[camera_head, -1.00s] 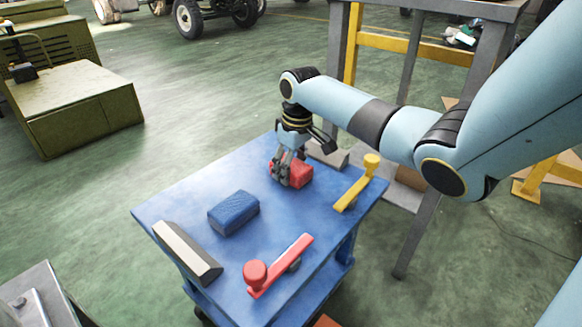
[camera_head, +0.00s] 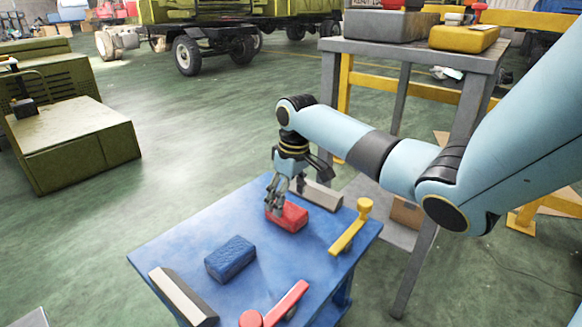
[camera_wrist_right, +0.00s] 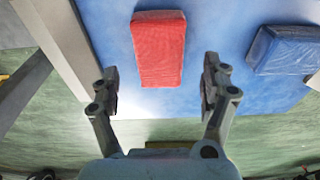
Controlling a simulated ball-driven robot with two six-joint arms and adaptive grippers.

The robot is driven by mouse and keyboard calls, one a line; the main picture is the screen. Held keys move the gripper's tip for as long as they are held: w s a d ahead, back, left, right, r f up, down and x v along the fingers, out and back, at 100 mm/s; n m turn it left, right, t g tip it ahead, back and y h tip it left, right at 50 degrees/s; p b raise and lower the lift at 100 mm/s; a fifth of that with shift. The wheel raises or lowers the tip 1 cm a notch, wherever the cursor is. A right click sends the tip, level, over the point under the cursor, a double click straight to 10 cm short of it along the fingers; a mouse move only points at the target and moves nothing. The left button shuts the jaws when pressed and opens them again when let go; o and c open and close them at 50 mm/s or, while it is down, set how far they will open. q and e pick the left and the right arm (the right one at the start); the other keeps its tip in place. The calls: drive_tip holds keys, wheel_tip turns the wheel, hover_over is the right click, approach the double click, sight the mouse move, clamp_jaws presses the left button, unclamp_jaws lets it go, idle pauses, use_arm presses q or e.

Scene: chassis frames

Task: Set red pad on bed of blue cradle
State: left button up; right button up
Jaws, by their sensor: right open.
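The red pad (camera_head: 291,218) lies flat on the blue top of the cradle (camera_head: 185,237), near its far end. It also shows in the right wrist view (camera_wrist_right: 159,48), resting on the blue surface. My right gripper (camera_head: 275,209) is open just above the pad's left end, overlapping it in the head view. In the right wrist view the spread fingers (camera_wrist_right: 160,88) stand either side of the pad's near end, with gaps on both sides. Whether they touch it cannot be told from the head view. My left gripper is out of view.
A blue pad (camera_head: 230,258) lies on the same top. Grey bars (camera_head: 183,296) edge its near and far ends. A yellow clamp (camera_head: 351,228) and a red clamp (camera_head: 274,307) sit along the right side. A grey bench (camera_head: 400,55) stands behind.

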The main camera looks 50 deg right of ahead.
sight(291, 211)
use_arm(q)
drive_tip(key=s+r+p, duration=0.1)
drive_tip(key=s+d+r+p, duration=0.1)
drive_tip(key=p, duration=0.1)
use_arm(e)
wheel_tip(291, 211, up, 7)
drive_tip(key=shift+s, duration=0.45)
